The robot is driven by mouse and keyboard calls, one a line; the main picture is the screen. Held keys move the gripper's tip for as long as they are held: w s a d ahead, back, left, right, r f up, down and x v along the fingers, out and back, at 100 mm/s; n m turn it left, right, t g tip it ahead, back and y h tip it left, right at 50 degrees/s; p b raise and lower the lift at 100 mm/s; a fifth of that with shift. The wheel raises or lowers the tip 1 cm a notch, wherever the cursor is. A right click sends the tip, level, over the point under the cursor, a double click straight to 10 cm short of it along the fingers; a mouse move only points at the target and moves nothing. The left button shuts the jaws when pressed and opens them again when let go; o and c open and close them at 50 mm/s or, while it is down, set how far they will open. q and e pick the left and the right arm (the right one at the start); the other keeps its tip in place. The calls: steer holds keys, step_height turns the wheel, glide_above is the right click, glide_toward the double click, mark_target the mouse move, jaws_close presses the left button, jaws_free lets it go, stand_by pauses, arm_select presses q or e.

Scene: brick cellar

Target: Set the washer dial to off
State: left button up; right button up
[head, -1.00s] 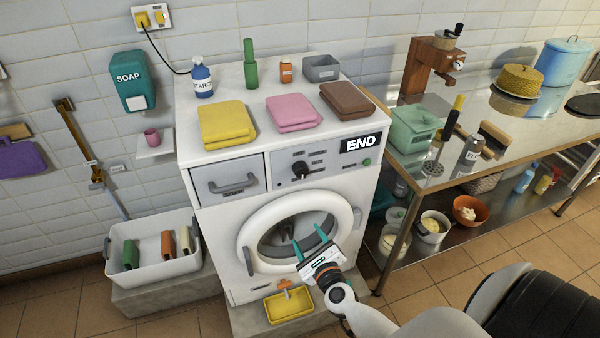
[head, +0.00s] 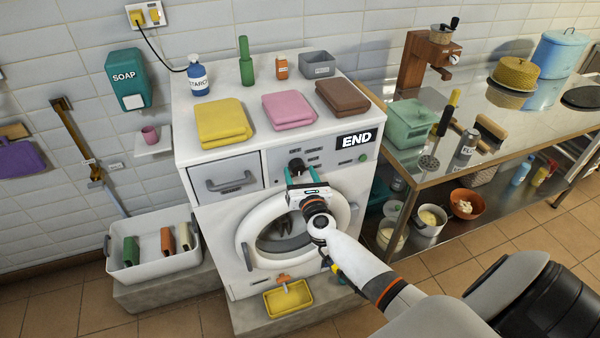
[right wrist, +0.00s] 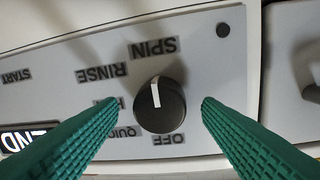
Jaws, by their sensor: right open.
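The white washer (head: 215,230) stands against the wall, its display reading END. Its black dial (head: 296,164) is on the front panel; in the right wrist view the dial (right wrist: 158,105) shows a white pointer mark aimed towards the SPIN label (right wrist: 155,47). The OFF label (right wrist: 168,139) is below and right of the dial there. My right gripper (head: 301,178) is open, its green fingers (right wrist: 160,103) one on each side of the dial, with gaps visible and no clear contact. My left gripper is not in view.
Folded yellow (head: 222,122), pink (head: 288,110) and brown (head: 343,98) cloths lie on the washer. The round door (head: 246,245) is below the panel. A drawer handle (head: 230,182) juts out left of the dial. A steel table (head: 440,170) stands at right.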

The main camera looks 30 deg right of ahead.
steer(key=shift+w+d, duration=0.1)
steer(key=shift+w, duration=0.3)
steer(key=shift+c, duration=0.6)
steer(key=c, duration=0.9)
steer(key=shift+o, duration=0.2)
